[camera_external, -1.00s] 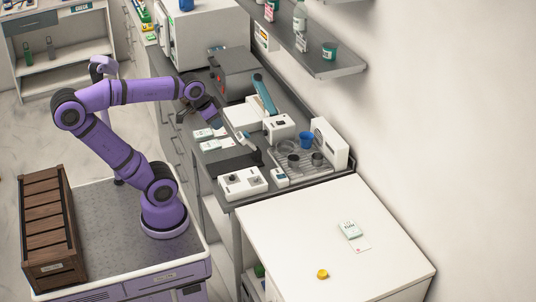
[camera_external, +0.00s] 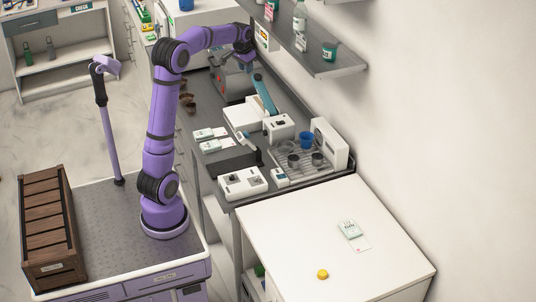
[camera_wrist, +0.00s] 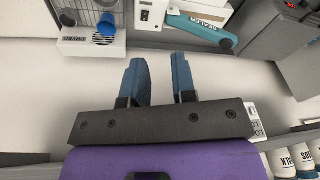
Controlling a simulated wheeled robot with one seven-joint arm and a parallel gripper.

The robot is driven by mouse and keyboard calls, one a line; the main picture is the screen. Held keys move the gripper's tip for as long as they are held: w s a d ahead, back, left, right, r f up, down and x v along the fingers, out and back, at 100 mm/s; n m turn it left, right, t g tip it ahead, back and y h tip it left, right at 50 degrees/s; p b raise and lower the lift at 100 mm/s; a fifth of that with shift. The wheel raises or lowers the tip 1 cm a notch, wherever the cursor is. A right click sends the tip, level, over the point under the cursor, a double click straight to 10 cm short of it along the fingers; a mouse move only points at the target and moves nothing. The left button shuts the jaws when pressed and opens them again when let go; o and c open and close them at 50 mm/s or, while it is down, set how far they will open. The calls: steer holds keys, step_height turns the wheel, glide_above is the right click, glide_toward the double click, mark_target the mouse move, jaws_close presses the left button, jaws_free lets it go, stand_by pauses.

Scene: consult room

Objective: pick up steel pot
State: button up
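Two small grey round metal vessels stand on a wire drying rack (camera_external: 300,172) at the right of the counter: one on the left (camera_external: 293,160) and one on the right (camera_external: 317,158). Either could be the steel pot; I cannot tell which. My gripper (camera_external: 222,58) is high over the far part of the counter, well away from them. In the wrist view my gripper (camera_wrist: 160,75) has its two blue-grey fingers apart with nothing between them. The rack (camera_wrist: 88,14) shows only partly there, at the upper left edge.
A blue cup (camera_external: 305,140) stands beside the vessels, with a white device (camera_external: 330,142) to their right. A sealer with a teal arm (camera_external: 263,95) stands on the counter. A wall shelf (camera_external: 335,68) with bottles overhangs it. The white tabletop (camera_external: 300,235) in front is mostly bare.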

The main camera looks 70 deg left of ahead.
steer(key=a+f+n, duration=0.1)
steer(key=a+f, duration=0.5)
steer(key=a, duration=0.7)
steer(key=n+g+h, duration=0.1)
steer(key=n+g, duration=0.1)
glide_above(194, 112)
steer(key=w+a, duration=0.1)
step_height(194, 112, down, 23)
step_height(194, 112, down, 5)
steer(key=shift+a+f, duration=0.15)
steer(key=shift+f, duration=0.05)
steer(key=shift+s+d+f, duration=0.1)
steer(key=shift+s+f, duration=0.05)
steer(key=shift+f, duration=1.2)
steer(key=shift+s+d+f, duration=0.1)
steer(key=shift+f, duration=1.25)
jaws_close()
